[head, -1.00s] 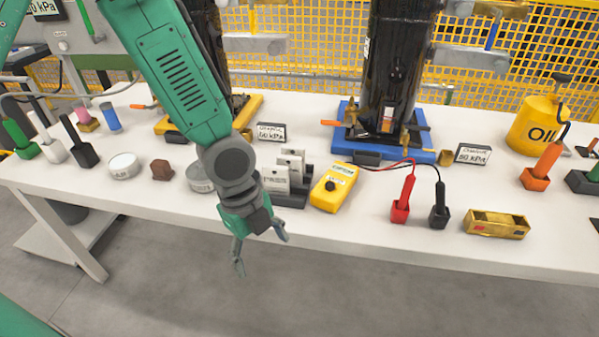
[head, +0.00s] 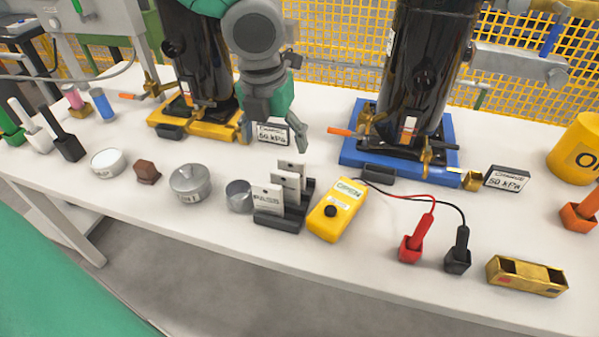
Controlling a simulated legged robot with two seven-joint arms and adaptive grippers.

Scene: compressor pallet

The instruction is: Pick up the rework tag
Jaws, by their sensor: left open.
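Several pale tags stand upright in a dark slotted rack (head: 279,219) near the middle of the table. The front tag (head: 268,198) seems to read PASS. The tags behind it, a middle tag (head: 285,181) and a back tag (head: 293,167), are partly covered and their lettering is not readable, so I cannot tell which is the rework tag. My left gripper (head: 274,136) is open and empty, its fingers pointing down above and behind the rack, apart from the tags. My right gripper is not in view.
A yellow meter (head: 335,209) sits right of the rack, its leads running to red (head: 411,247) and black (head: 457,257) holders. A round metal tin (head: 190,183) and a small cylinder (head: 239,196) sit left. Black compressors on yellow (head: 208,127) and blue (head: 350,152) bases stand behind.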

